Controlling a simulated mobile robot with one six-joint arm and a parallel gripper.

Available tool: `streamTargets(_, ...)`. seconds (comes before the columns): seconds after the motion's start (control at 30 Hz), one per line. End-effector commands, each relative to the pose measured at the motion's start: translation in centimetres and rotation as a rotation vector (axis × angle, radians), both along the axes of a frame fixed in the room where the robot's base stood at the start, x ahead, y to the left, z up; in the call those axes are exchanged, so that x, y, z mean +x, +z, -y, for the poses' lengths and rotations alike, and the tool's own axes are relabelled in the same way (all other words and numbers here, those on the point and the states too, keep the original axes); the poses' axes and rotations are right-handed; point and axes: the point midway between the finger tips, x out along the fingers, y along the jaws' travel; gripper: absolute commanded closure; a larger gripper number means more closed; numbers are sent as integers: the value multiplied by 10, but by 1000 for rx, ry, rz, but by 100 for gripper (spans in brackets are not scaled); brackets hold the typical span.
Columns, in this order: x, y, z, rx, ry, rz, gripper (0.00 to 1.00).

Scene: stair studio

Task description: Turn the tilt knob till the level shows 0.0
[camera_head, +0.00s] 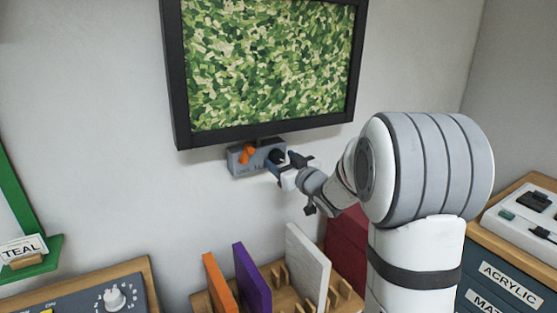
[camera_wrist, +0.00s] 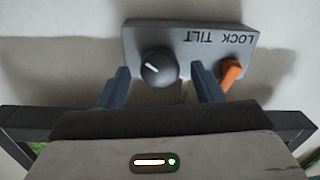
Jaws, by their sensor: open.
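A grey control box (camera_head: 240,168) sits on the wall under a framed green picture. In the wrist view the box (camera_wrist: 190,40) appears upside down with the labels LOCK and TILT. The round dark tilt knob (camera_wrist: 158,68) has a white pointer line, slanting. My gripper (camera_wrist: 160,90) is open, with one blue-grey finger on each side of the knob; I cannot tell whether they touch it. The orange lock lever (camera_wrist: 231,73) is beside the right finger. It also shows in the head view (camera_head: 247,153). I see no readable level value.
The dark-framed green picture (camera_head: 270,60) hangs just above the box. Below, a wooden rack (camera_head: 270,290) holds orange, purple and white panels. A device with a dial (camera_head: 90,295) is at lower left, and drawers (camera_head: 505,285) stand at right. Wall left of the box is bare.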

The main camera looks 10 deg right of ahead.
Motion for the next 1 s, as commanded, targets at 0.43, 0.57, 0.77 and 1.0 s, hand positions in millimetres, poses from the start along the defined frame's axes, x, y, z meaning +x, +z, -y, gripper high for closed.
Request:
streamTargets(0.43, 15, 0, -5, 0, -2, -2, 39)
streamTargets(0.57, 15, 0, -5, 0, -2, -2, 49)
streamTargets(0.77, 15, 0, -5, 1, -2, -1, 66)
streamTargets(1.0, 14, 0, -12, 0, 0, -2, 83)
